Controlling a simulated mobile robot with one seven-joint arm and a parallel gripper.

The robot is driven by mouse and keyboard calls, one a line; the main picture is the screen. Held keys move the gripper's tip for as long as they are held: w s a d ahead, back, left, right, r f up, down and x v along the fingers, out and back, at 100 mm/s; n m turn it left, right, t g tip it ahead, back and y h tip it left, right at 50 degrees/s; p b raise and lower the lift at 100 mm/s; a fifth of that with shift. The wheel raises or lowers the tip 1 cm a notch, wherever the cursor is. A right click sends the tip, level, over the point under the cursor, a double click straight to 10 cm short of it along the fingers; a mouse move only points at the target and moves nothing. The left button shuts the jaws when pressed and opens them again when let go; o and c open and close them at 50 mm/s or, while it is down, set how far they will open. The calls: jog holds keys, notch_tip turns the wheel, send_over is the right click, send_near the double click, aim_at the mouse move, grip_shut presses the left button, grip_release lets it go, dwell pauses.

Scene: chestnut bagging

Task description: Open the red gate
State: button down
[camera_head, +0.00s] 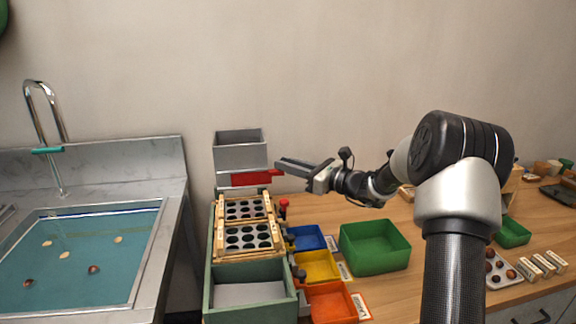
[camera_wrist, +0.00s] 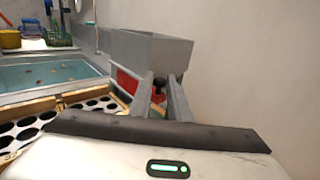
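The red gate (camera_head: 250,178) is a flat red plate under the grey hopper (camera_head: 240,152), at the back of the green sorting frame. In the wrist view the red gate (camera_wrist: 126,84) shows below the grey hopper (camera_wrist: 150,48), partly hidden by a finger. A small dark knob (camera_wrist: 160,83) shows in the gap between my fingertips. My gripper (camera_head: 279,165) is at the right end of the gate, pointing left. In the wrist view my gripper's fingers (camera_wrist: 162,92) stand apart. I cannot tell whether they touch the knob.
Below the hopper is a frame with hole plates (camera_head: 248,224) and a green bin (camera_head: 250,283). Blue, yellow and orange trays (camera_head: 330,302) and a green tray (camera_head: 375,244) stand to the right. A water-filled sink (camera_head: 75,255) is at left. The wall is close behind.

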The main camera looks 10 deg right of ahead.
jog(key=d+p, duration=0.1)
jog(key=d, duration=0.4)
dwell(0.3)
jog(key=c, duration=1.7)
grip_release()
jog(key=p+v, duration=0.3)
jog(key=v, duration=1.4)
jog(key=shift+s+d, duration=0.15)
jog(key=shift+s, duration=0.05)
jog(key=shift+r, duration=0.1)
